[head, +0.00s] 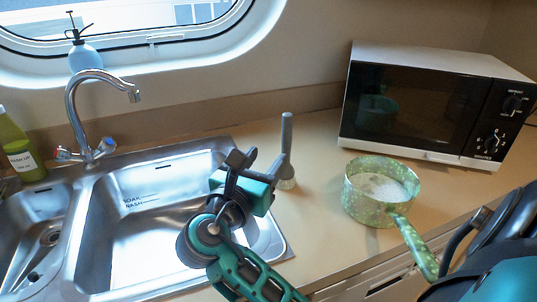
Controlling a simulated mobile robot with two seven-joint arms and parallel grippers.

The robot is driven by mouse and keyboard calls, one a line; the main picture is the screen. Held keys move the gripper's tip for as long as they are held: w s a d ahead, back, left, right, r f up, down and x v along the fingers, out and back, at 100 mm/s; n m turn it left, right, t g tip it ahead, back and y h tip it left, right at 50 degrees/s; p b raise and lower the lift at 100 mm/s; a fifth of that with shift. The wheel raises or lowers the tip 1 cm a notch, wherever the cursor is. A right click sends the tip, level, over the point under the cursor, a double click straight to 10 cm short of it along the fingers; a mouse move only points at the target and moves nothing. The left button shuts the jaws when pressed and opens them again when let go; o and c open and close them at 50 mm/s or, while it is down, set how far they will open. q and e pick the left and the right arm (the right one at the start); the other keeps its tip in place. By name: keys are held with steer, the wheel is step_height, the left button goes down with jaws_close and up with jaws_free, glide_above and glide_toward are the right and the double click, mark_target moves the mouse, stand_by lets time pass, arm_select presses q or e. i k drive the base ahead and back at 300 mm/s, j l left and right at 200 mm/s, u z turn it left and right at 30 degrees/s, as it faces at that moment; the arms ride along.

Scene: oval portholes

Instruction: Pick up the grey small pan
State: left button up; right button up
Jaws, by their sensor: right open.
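The only pan in view is a small saucepan (367,204), speckled pale green rather than plain grey. It stands upright on the counter in front of the microwave, with its green handle pointing to the lower right, past the counter's front edge. Something whitish shows inside it. My right gripper (261,162) is open, above the right side of the sink and left of the pan, clearly apart from it. A grey upright brush-like thing (287,135) stands right by its fingers; I cannot tell whether they touch. My left gripper is not in view.
A microwave (420,110) stands behind the pan. A double steel sink (130,225) with a tap (75,110) fills the left. A green bottle (20,150) and a blue spray bottle (86,58) stand there. Bare counter (318,150) lies between brush and pan.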

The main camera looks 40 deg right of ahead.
mark_target(378, 191)
steer(key=k, duration=1)
